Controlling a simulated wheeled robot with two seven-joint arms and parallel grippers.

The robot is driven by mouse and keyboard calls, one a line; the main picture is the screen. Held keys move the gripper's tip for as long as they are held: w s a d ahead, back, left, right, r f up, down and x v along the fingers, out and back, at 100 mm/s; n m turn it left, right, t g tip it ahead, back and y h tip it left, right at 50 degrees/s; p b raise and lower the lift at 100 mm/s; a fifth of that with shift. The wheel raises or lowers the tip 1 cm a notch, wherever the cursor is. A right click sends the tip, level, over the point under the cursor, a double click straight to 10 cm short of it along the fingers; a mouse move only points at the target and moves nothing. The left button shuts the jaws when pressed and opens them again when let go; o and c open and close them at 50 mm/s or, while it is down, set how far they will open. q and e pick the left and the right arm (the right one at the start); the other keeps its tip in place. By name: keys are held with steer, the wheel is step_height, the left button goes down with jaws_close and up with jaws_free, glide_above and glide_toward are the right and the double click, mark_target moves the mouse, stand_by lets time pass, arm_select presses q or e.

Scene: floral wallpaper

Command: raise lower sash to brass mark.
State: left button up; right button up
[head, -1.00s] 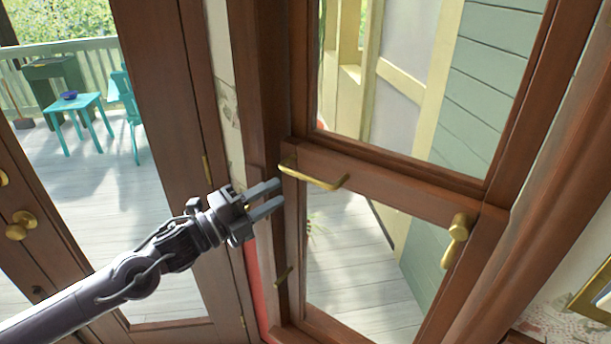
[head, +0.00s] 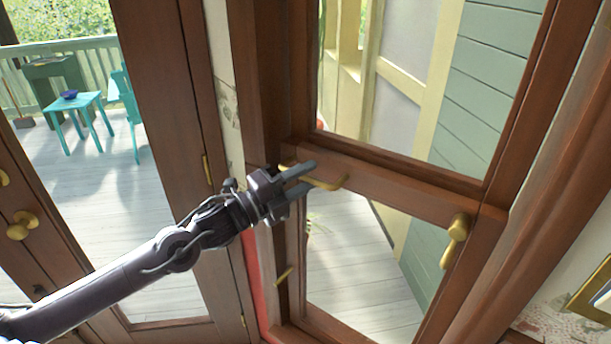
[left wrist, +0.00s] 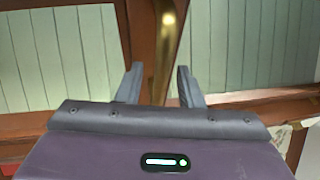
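My right gripper is not in view.
A brass catch (head: 457,240) stands at the right of the sash rail. The upper pane (head: 400,90) is above. A wooden door with brass knobs (head: 20,225) is at the left, with a deck and turquoise table (head: 75,105) beyond. A gilt frame (head: 592,290) shows lower right.

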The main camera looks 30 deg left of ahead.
arm_select(q)
steer(key=shift+w+d, duration=0.1)
steer(key=shift+w, duration=0.05)
steer(key=shift+c, duration=0.4)
jaws_close()
